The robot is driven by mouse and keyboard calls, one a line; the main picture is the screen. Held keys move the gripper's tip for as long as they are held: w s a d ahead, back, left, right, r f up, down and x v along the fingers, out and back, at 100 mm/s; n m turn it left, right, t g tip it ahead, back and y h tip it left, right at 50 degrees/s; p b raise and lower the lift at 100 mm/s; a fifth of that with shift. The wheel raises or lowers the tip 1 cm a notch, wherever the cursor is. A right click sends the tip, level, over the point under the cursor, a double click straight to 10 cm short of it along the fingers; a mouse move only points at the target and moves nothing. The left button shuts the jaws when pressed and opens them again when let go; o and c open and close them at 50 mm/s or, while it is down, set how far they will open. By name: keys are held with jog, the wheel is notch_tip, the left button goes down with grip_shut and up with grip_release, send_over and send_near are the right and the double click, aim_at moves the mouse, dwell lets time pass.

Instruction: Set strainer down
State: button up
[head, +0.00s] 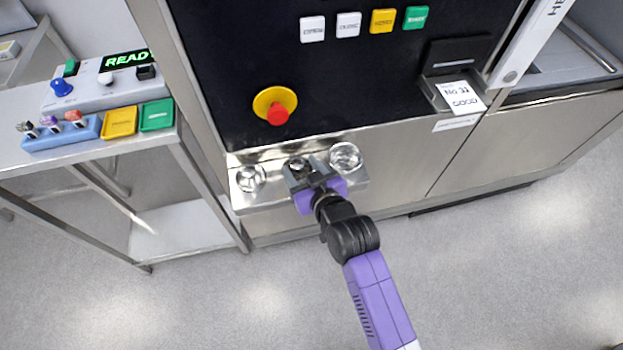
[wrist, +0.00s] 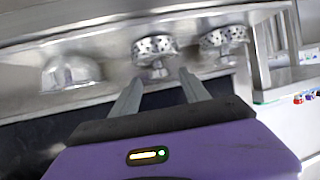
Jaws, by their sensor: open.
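A perforated metal strainer (wrist: 155,48) stands upright on the steel ledge in the middle of the wrist view. It also shows, partly covered by my gripper, in the head view (head: 297,164). My gripper (head: 306,170) is open. In the wrist view its two fingertips (wrist: 160,78) are spread just in front of this strainer, and nothing is held between them. A second perforated strainer (wrist: 225,38) stands beside it, at the left end of the ledge in the head view (head: 250,178).
A smooth metal dome (wrist: 70,73) sits at the ledge's other end, also seen in the head view (head: 346,157). The steel ledge (head: 283,198) juts from the washer front. A red emergency button (head: 277,115) is above. A side table (head: 60,160) stands left.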

jog(key=v, duration=1.1)
jog(key=shift+s, duration=0.2)
jog(key=shift+d+r, duration=0.15)
jog(key=shift+d, duration=0.05)
jog(key=s+d+f+m+t+h, duration=0.1)
jog(key=s+d+m+t+h, duration=0.2)
jog(key=s+d, duration=1.15)
jog(key=s+d+r+m+h, duration=0.1)
jog(key=s+d+r, duration=0.1)
jog(key=s+r, duration=0.2)
jog(key=s+d+r+m+h, duration=0.1)
jog(key=s+r, duration=0.4)
jog(key=s, duration=0.6)
jog(key=shift+d+h, duration=0.6)
jog(key=shift+d, duration=0.25)
